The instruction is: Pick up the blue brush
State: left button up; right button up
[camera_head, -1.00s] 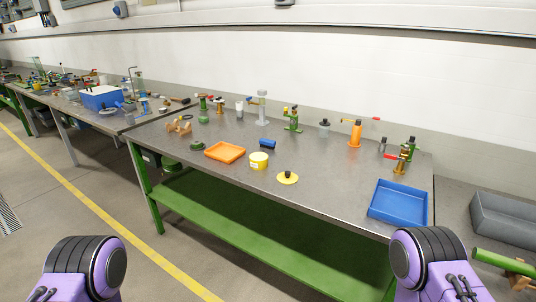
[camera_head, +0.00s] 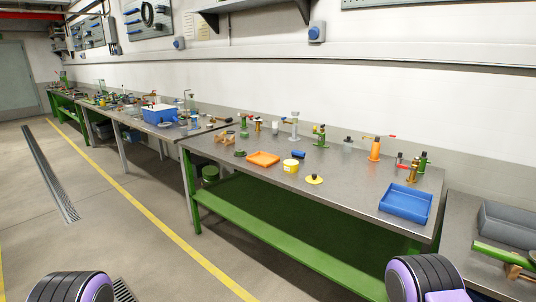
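No thing clearly shaped like a blue brush can be made out. A small dark blue object (camera_head: 299,154) lies on the near workbench (camera_head: 340,188), behind the yellow tub; it is too small to tell what it is. Only purple and black parts of my arms show at the bottom left and bottom right. Both of my grippers are outside the view.
An orange tray (camera_head: 263,158), a yellow tub (camera_head: 291,166), a yellow disc with a dark knob (camera_head: 314,179) and a blue tray (camera_head: 406,202) are on the near workbench. Further benches run left, one with a blue box (camera_head: 160,114). The floor with a yellow line (camera_head: 160,217) is clear.

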aim_at(296, 153)
jog(key=u, duration=0.65)
jog(key=i, duration=0.8)
jog(key=u, duration=0.55)
jog(key=i, duration=0.85)
jog(key=z, duration=0.85)
jog(key=i, duration=0.7)
jog(key=z, duration=0.7)
